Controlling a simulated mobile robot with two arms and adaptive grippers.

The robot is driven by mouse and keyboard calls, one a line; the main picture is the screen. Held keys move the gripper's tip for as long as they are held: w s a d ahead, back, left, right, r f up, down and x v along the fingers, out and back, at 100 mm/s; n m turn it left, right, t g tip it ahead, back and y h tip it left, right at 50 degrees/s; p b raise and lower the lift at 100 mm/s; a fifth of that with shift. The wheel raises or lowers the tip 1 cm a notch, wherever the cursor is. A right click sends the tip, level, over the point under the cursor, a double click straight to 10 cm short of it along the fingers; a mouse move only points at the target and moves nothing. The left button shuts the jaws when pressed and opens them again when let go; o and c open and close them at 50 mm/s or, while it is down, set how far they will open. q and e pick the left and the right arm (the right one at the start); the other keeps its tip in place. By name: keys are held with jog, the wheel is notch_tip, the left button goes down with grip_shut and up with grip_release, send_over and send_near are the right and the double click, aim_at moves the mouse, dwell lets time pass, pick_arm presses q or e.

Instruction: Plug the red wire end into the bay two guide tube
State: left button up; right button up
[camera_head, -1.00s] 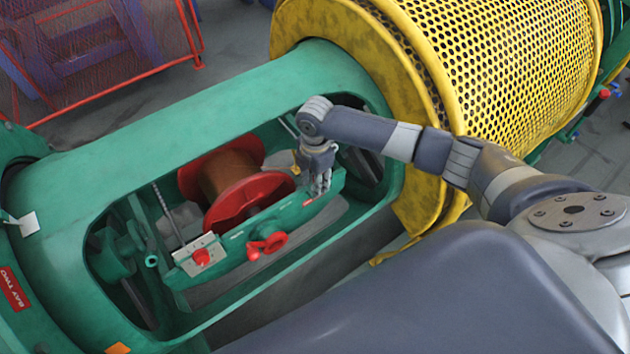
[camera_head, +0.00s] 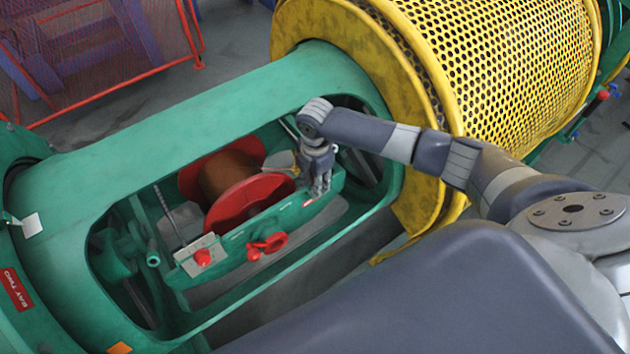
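My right gripper (camera_head: 321,188) points down at the right end of the green cradle bar (camera_head: 225,242) inside the bay opening. Its fingers are small and close together in the picture, and I cannot tell if they hold anything. A tiny red mark (camera_head: 308,202) shows on the bar just left of the fingertips; I cannot tell if it is the red wire end. A short green tube with an open end (camera_head: 153,259) sticks out at the left of the opening and may be the guide tube. A red label reading BAY TWO (camera_head: 15,289) is at the far left. My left gripper is out of view.
A red-flanged spool (camera_head: 247,201) with brown winding sits behind the bar. A red handle (camera_head: 267,244) and red knob (camera_head: 203,257) stand on its front. The green frame (camera_head: 200,105) surrounds the opening. A yellow perforated drum (camera_head: 490,70) lies to the right.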

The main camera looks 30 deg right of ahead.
jog(key=shift+p, duration=0.35)
dwell(0.3)
grip_shut()
jog(key=shift+r+p, duration=3)
jog(key=shift+r, duration=0.05)
